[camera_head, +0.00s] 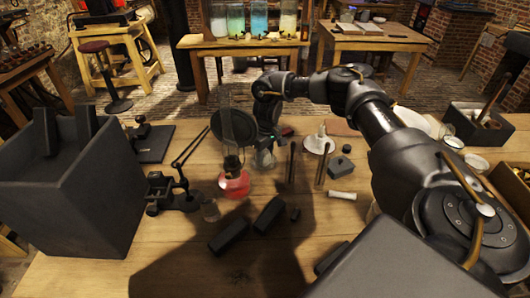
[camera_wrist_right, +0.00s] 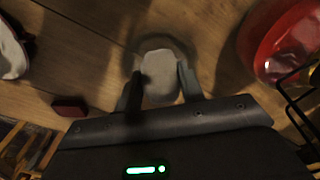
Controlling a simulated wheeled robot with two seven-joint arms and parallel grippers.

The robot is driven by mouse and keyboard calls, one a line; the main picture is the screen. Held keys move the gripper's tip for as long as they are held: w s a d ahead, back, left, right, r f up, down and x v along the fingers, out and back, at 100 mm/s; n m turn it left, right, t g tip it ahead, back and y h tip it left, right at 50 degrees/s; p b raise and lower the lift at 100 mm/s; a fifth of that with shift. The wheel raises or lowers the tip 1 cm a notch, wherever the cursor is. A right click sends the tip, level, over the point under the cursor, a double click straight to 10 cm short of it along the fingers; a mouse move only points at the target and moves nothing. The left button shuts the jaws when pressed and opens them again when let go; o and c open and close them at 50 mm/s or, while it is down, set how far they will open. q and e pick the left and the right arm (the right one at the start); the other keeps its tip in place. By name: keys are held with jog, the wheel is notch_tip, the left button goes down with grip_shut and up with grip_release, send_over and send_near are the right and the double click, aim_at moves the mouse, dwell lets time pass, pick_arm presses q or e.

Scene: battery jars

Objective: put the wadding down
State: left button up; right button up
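In the right wrist view, a pale grey-white pad of wadding (camera_wrist_right: 160,75) lies between the two fingers of my right gripper (camera_wrist_right: 160,88). The fingers meet its sides and appear shut on it. A faint dark round outline surrounds it on the table side; I cannot tell whether this is glass or shadow. In the head view my right gripper (camera_head: 262,152) reaches over the middle of the table, right of a glass vessel with red liquid (camera_head: 235,186). The wadding is hard to make out there. My left gripper is not recognisable in view.
Dark blocks (camera_head: 230,235) lie at the front. A black stand (camera_head: 185,185) is left of the red vessel. Dark upright rods (camera_head: 291,162), a white dish (camera_head: 318,147) and a white roll (camera_head: 342,195) are to the right. A large dark boxy form fills the left.

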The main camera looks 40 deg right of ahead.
jog(key=o, duration=0.4)
pick_arm(q)
jog(key=shift+a, duration=0.3)
